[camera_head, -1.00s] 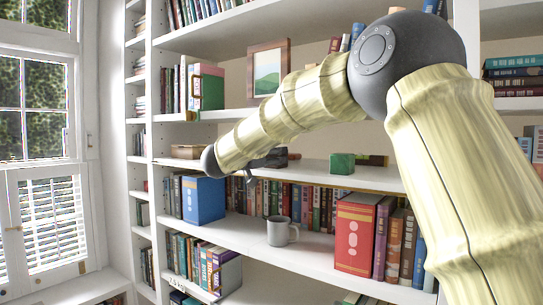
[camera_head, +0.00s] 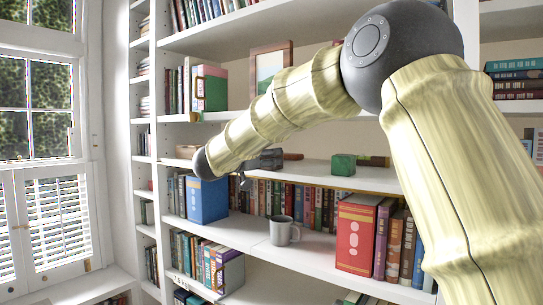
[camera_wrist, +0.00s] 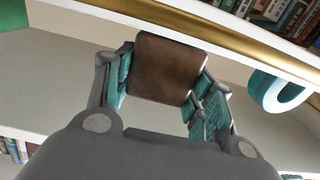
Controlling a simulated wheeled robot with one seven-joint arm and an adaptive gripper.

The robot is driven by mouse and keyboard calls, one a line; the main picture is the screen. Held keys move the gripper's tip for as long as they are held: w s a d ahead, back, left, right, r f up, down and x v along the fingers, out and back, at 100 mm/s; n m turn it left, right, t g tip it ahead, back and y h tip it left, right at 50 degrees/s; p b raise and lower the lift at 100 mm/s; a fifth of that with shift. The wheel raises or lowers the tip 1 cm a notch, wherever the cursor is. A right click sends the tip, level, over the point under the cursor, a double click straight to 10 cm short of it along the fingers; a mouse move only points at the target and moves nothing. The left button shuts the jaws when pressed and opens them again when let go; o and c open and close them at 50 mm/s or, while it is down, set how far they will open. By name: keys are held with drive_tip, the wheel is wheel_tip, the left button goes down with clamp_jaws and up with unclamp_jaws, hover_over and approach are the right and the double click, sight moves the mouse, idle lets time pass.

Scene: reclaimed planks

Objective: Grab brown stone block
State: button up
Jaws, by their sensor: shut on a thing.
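The brown stone block (camera_wrist: 168,68) is a dark brown, square-faced piece in the wrist view. It sits between the two teal-padded fingers of my gripper (camera_wrist: 163,84), which is shut on it. In the head view my gripper (camera_head: 264,161) is at the middle shelf, largely hidden behind my forearm.
A green block (camera_head: 342,165) lies on the middle shelf (camera_head: 375,180) to the right. A grey mug (camera_head: 283,232), a blue box file (camera_head: 208,200) and a red one (camera_head: 356,236) stand below. A teal ring-shaped thing (camera_wrist: 276,94) is right of the gripper.

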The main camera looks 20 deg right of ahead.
drive_tip(key=shift+s+a+r, duration=0.1)
drive_tip(key=shift+s+a, duration=0.2)
drive_tip(key=shift+w, duration=0.1)
drive_tip(key=o, duration=1.5)
drive_tip(key=v, duration=1.2)
